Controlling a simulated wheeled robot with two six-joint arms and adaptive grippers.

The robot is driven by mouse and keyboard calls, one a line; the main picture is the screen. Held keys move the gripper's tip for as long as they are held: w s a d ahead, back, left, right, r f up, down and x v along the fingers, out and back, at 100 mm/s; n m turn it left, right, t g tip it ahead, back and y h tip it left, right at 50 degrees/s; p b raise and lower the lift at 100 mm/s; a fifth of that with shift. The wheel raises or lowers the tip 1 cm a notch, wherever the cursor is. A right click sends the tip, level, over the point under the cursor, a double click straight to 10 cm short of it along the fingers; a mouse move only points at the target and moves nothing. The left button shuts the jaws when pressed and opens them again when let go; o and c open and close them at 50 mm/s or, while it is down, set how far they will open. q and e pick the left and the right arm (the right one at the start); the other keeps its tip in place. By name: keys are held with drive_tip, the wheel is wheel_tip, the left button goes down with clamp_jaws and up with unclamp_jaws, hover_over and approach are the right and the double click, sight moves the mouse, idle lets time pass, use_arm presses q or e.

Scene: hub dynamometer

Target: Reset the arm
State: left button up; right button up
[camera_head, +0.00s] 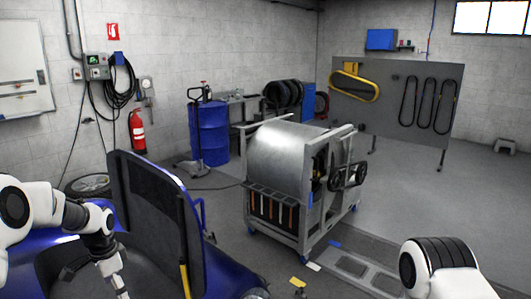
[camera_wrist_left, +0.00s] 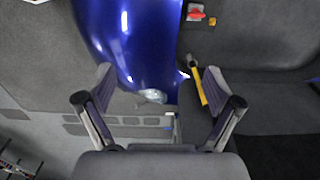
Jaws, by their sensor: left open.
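My left arm (camera_head: 75,215) comes in from the left in the head view, bent downward over the blue vehicle (camera_head: 220,270). My left gripper (camera_head: 119,284) is low at the lower left of that view. In the left wrist view my left gripper (camera_wrist_left: 158,80) has its two fingers spread wide with nothing between them. The blue body panel and a dark seat lie beyond the fingers there. Part of my right arm (camera_head: 440,265) shows at the lower right of the head view; its gripper is out of the picture.
The vehicle's dark panel (camera_head: 150,205) with a yellow-handled item (camera_head: 185,280) stands close to my left arm; a yellow item (camera_wrist_left: 196,85) also shows in the wrist view. A metal drum machine (camera_head: 285,160) stands mid-floor. Open grey floor lies to the right.

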use_arm(q)
drive_tip(key=s+d+f+n, duration=0.2)
drive_tip(key=s+d+f, duration=0.4)
drive_tip(key=s+f, duration=0.3)
drive_tip(key=s+d+f+n, duration=0.2)
drive_tip(key=s+d+f, duration=0.3)
drive_tip(key=s+f, duration=0.4)
drive_tip(key=s+d+f+n, duration=0.1)
drive_tip(key=s+d+n, duration=0.1)
drive_tip(key=s, duration=0.8)
drive_tip(key=s+d+f+n, duration=0.1)
drive_tip(key=s+n, duration=0.2)
drive_tip(key=s, duration=0.8)
wheel_tip(320, 180, down, 35)
drive_tip(key=w+b, duration=0.1)
drive_tip(key=b, duration=3.4)
use_arm(e)
wheel_tip(320, 180, down, 35)
use_arm(q)
wheel_tip(320, 180, up, 18)
drive_tip(key=p, duration=1.7)
drive_tip(key=shift+w+d+f+p, duration=0.15)
drive_tip(key=shift+f+p, duration=0.05)
drive_tip(key=shift+p, duration=0.2)
use_arm(e)
wheel_tip(320, 180, up, 18)
drive_tip(key=shift+s, duration=0.15)
drive_tip(key=shift+d, duration=0.1)
